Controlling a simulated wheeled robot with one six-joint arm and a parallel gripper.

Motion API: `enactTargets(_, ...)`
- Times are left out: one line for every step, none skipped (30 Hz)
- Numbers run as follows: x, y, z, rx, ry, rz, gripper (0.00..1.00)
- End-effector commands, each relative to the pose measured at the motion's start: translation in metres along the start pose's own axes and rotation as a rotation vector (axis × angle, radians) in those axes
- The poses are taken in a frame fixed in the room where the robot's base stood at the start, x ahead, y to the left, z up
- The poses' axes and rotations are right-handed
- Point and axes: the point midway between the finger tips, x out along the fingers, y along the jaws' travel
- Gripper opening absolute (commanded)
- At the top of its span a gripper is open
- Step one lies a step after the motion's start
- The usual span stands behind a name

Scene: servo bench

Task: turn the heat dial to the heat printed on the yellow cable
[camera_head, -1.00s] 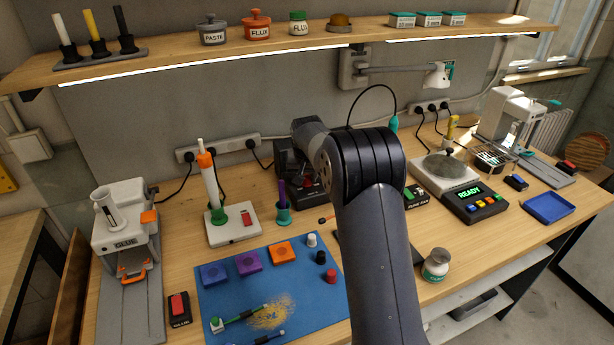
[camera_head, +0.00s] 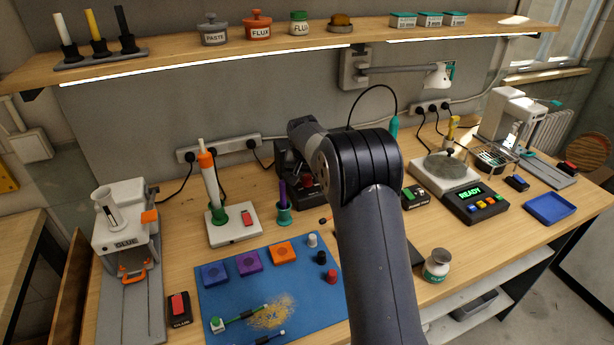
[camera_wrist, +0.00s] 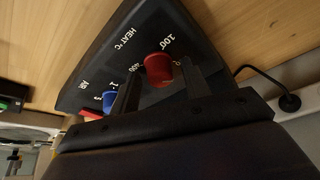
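The heat dial (camera_wrist: 158,68) is a red knob on a dark sloped panel marked "HEAT °C", with "100" and "400" beside it in the wrist view. My gripper (camera_wrist: 160,78) is at the dial, one dark finger on each side, with narrow gaps to the knob. The fingers look open; any contact is hard to tell. A blue knob (camera_wrist: 109,98) marked "AIR" sits on the same panel. In the camera_head view the dark station (camera_head: 306,190) is partly hidden behind my arm, which also hides my gripper. No yellow cable with readable print can be made out.
A white stand (camera_head: 235,226) with an orange-tipped tool is left of the station, and a purple tool in a green cup (camera_head: 284,215) is close beside it. A blue mat (camera_head: 215,300) with small parts lies in front. Wall cables run behind.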

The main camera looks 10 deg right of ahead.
Motion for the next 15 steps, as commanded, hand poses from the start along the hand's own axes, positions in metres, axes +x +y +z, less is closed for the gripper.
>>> enactTargets(0.000, 0.000, 0.000, 0.000, 0.000, 0.000, 0.49)
enactTargets(0.000, 0.000, 0.000, 0.000, 0.000, 0.000, 0.51)
enactTargets(0.000, 0.000, 0.000, 0.000, 0.000, 0.000, 0.51)
enactTargets(0.000, 0.000, 0.000, 0.000, 0.000, 0.000, 0.51)
enactTargets(0.000, 0.000, 0.000, 0.000, 0.001, 0.000, 0.51)
enactTargets(0.000, 0.000, 0.000, 0.000, 0.001, 0.000, 0.51)
enactTargets(0.000, 0.000, 0.000, 0.000, 0.001, 0.000, 0.51)
enactTargets(0.000, 0.000, 0.000, 0.000, 0.001, 0.000, 0.51)
enactTargets(-0.001, 0.000, 0.000, 0.000, 0.001, 0.000, 0.51)
enactTargets(-0.002, 0.000, 0.000, 0.000, 0.001, 0.000, 0.51)
enactTargets(-0.004, 0.000, -0.001, 0.000, 0.002, -0.001, 0.51)
enactTargets(-0.007, 0.000, -0.001, 0.000, 0.003, -0.001, 0.51)
enactTargets(-0.011, 0.000, -0.001, 0.000, 0.004, -0.001, 0.51)
enactTargets(-0.015, 0.000, -0.001, 0.000, 0.004, -0.001, 0.51)
enactTargets(-0.021, 0.000, -0.001, 0.000, 0.004, -0.001, 0.51)
